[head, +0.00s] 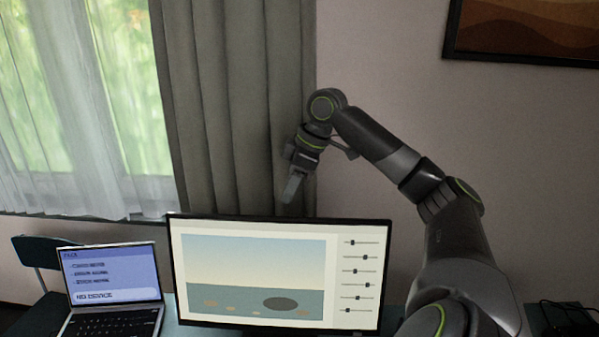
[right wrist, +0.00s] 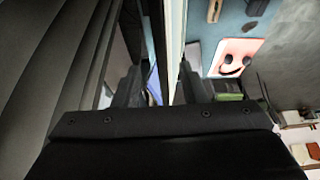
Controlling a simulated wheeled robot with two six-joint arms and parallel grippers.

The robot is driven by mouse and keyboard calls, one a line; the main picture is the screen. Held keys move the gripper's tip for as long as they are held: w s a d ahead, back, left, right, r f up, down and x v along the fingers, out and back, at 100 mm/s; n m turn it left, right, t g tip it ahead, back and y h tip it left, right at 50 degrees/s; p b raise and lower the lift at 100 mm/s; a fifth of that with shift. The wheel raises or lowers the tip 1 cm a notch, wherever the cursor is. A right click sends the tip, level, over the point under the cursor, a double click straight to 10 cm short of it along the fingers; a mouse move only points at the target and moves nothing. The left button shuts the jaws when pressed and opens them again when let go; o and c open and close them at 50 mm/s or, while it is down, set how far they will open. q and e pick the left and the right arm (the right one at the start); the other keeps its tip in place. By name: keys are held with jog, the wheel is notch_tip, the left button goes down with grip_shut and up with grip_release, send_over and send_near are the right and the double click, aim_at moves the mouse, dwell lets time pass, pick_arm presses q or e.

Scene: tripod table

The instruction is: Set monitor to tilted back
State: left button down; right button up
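The monitor (head: 280,274) stands on the desk at the bottom middle of the head view, its lit screen facing me. It looks roughly upright; its exact tilt is hard to tell, and its base is out of view. My right gripper (head: 290,190) points down just above the middle of the monitor's top edge. In the right wrist view, the gripper's two fingers (right wrist: 159,84) are apart, and the monitor's thin edge (right wrist: 157,40) runs in line with the gap between them. I see no clear contact. My left gripper is not in view.
An open laptop (head: 112,279) sits left of the monitor, with a dark chair (head: 45,250) behind it. A grey curtain (head: 235,110) and the wall are behind the monitor. The right wrist view shows a pad with a face (right wrist: 236,57) on the teal desk (right wrist: 232,22).

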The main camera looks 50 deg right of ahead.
jog(key=v, duration=0.5)
jog(key=shift+s+r+b, duration=0.1)
jog(key=shift+r+b, duration=0.05)
jog(key=shift+b, duration=0.15)
